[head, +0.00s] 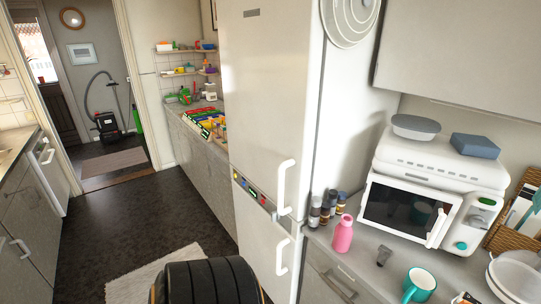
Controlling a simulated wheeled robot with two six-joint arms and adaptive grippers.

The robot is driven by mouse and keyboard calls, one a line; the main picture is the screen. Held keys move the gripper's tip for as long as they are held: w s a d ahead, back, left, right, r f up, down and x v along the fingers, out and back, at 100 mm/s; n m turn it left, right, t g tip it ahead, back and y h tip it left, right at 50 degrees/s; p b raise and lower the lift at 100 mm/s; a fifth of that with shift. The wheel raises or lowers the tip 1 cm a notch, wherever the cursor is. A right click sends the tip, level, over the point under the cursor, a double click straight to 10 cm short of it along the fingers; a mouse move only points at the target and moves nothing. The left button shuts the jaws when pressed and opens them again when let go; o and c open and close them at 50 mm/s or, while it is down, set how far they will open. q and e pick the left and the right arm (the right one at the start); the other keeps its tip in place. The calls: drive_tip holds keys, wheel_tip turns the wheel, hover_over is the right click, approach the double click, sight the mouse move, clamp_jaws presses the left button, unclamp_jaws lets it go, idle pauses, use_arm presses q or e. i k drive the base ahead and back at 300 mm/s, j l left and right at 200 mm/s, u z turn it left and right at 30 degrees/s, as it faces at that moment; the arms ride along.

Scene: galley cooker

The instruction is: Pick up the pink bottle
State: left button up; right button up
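The pink bottle (343,235) stands upright on the grey counter at the right, beside the tall white fridge and in front of several dark spice jars. It is fully in view, with its narrower neck at the top. A black ribbed part at the bottom middle looks like part of my own body. Neither of my grippers shows in the head view, and nothing touches the bottle.
Spice jars (325,207) stand close behind the bottle. A microwave (407,210), a teal mug (419,285) and white plates (516,277) occupy the counter to the right. The fridge (262,120) rises on the left. The dark floor (130,225) is mostly clear.

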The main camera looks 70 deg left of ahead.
sight(343, 234)
drive_tip(key=u, duration=1.45)
